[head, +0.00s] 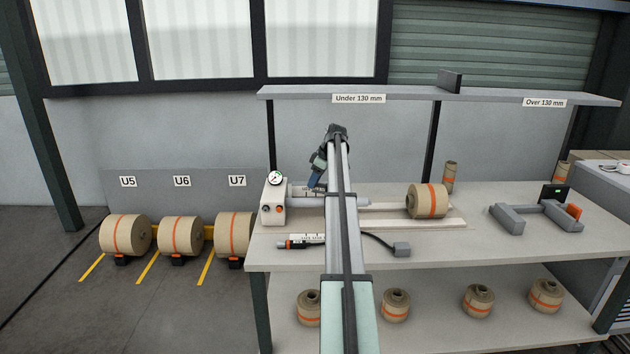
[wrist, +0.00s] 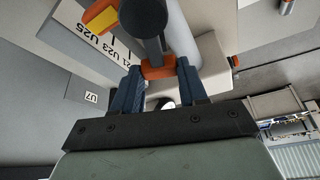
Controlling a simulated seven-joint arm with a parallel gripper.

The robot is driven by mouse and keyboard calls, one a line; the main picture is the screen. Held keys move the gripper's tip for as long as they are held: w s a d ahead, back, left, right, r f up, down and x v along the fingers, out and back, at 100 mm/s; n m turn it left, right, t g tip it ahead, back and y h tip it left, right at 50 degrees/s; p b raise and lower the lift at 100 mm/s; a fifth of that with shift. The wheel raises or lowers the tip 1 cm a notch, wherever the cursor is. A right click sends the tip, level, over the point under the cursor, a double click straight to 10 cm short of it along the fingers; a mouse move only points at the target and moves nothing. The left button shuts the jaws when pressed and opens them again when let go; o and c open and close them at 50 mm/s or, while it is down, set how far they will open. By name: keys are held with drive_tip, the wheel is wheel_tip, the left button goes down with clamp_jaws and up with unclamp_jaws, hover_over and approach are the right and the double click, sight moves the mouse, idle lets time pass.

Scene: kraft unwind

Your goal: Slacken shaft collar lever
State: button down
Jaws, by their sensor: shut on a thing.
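My gripper (wrist: 160,77) is shut on the orange collar lever (wrist: 158,70); its two blue fingers stand on either side of it in the wrist view. A dark grey round-ended part (wrist: 143,22) sits just above the lever, and a pale shaft (wrist: 181,36) runs beside it. In the head view my gripper (head: 316,181) is small, at the shaft beside the white unit (head: 273,206) with a gauge. My arm hides part of the shaft there, and the collar and lever cannot be made out.
A kraft roll (head: 428,201) lies on the bench (head: 480,252) right of my arm. A black-cabled tool (head: 299,244) lies in front of the unit. A shelf (head: 400,94) spans above. A grey cradle (head: 537,216) stands at right. Floor rolls (head: 180,237) stand at left.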

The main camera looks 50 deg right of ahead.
drive_tip(key=c, duration=0.6)
unclamp_jaws()
drive_tip(key=v, duration=1.4)
drive_tip(key=shift+f, duration=0.2)
